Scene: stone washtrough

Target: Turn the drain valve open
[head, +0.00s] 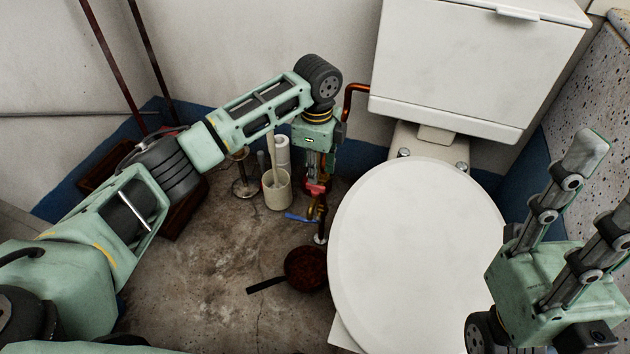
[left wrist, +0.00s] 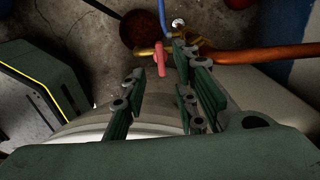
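A brass valve (head: 318,208) sits low on the pipework beside the toilet, with a blue lever (head: 298,218) pointing left. A red handle (head: 315,188) shows just above it. In the left wrist view the red handle (left wrist: 161,58) and blue lever (left wrist: 162,16) lie beyond the fingertips, by the brass fitting (left wrist: 148,52). I cannot tell which handle is the drain valve. My left gripper (head: 318,172) points down close above the red handle; its fingers (left wrist: 160,68) are apart, with nothing clearly held. My right gripper (head: 604,185) is open and empty at the far right, fingers up.
The toilet, with its lid (head: 415,255) closed, stands right of the valve. A brush holder (head: 277,190) stands left of it. A copper pipe (head: 352,96) runs to the cistern.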

